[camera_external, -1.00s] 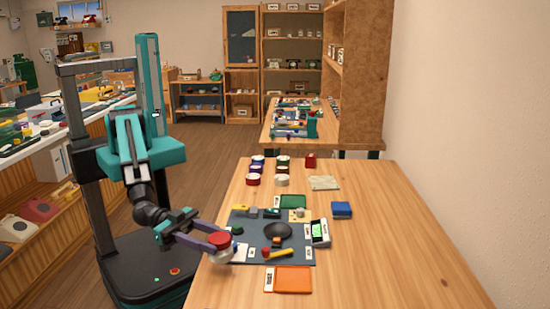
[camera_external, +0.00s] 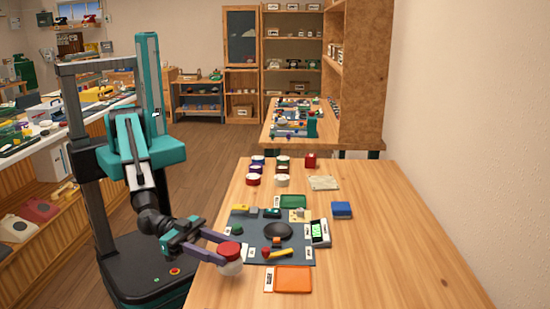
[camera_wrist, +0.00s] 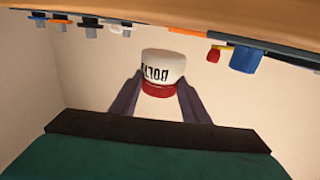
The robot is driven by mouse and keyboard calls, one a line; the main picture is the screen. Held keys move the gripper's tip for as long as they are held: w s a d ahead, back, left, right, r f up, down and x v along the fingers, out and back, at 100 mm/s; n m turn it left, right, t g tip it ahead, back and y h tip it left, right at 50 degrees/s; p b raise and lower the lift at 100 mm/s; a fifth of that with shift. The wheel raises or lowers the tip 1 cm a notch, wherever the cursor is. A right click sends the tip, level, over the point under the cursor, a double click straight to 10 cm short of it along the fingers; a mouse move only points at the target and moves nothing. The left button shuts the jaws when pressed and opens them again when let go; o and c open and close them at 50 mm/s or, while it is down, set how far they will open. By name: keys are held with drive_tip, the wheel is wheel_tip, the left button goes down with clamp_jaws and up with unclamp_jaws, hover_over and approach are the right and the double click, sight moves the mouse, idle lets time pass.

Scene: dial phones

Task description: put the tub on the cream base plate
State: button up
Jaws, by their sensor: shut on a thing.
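The tub (camera_external: 231,267) is white with a red lid and is held lid up at the front left of the table. In the wrist view the tub (camera_wrist: 163,66) appears upside down, with dark "BOLT" lettering, between the two fingers. My gripper (camera_external: 226,252) is shut on it near the lid; the wrist view shows the gripper (camera_wrist: 158,92) too. I cannot tell its exact height above the table. A small cream plate-like piece (camera_external: 299,215), likely the cream base plate, lies at the back right corner of the dark mat, away from the tub.
The dark mat (camera_external: 245,222) holds a black round part (camera_external: 278,231), a yellow-handled tool (camera_external: 278,253) and small parts. An orange tray (camera_external: 293,280), a green tray (camera_external: 293,201), a green-screen device (camera_external: 319,232) and a blue box (camera_external: 342,209) surround it. Several tubs stand behind. The table's right side is clear.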

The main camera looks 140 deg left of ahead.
drive_tip(key=shift+w, duration=0.55)
drive_tip(key=shift+w+f, duration=0.15)
drive_tip(key=shift+f, duration=0.05)
drive_tip(key=shift+f+p, duration=0.6)
drive_tip(key=shift+f, duration=0.8)
drive_tip(key=shift+f, duration=0.1)
drive_tip(key=o, duration=1.2)
drive_tip(key=shift+f+b, duration=0.25)
drive_tip(key=shift+b, duration=0.5)
drive_tip(key=shift+b+v, duration=0.6)
drive_tip(key=shift+v, duration=6.45)
drive_tip(key=shift+o, duration=0.5)
drive_tip(key=shift+r, duration=0.1)
